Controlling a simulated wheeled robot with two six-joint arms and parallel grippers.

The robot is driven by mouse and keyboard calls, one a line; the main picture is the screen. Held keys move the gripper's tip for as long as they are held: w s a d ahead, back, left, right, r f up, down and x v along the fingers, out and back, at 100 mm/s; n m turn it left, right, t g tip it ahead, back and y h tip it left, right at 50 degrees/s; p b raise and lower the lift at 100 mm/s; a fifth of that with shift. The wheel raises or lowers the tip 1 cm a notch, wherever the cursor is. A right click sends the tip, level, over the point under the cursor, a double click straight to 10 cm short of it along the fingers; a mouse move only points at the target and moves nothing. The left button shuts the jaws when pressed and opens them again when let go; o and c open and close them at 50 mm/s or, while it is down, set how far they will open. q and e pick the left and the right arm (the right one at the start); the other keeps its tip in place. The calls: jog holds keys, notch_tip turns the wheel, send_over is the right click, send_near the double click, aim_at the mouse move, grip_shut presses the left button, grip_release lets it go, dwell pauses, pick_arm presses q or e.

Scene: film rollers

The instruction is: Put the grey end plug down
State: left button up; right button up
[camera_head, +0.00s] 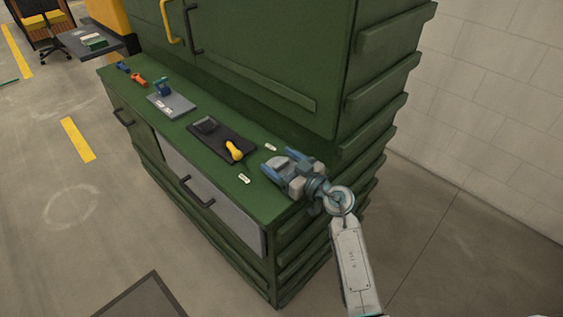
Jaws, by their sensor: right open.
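My right gripper (276,163) is open over the near right end of the green cabinet top (188,151). Its fingers point left across the top. I cannot make out a grey end plug for certain; a small grey shape between or under the fingers is too unclear to tell from the gripper itself. A dark grey block (207,125) lies on a dark mat (222,143), left of the gripper and apart from it. My left gripper is not in view.
A yellow piece (234,150) lies on the dark mat. Small white tags (244,179) lie beside it. A grey plate (171,105) with a blue tool (163,88), an orange item (138,80) and a blue item (123,67) are farther left. The tall cabinet (265,60) rises behind.

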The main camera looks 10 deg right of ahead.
aim_at(284, 163)
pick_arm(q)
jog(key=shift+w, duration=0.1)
pick_arm(e)
jog(key=shift+r, duration=0.15)
jog(key=v, duration=1.2)
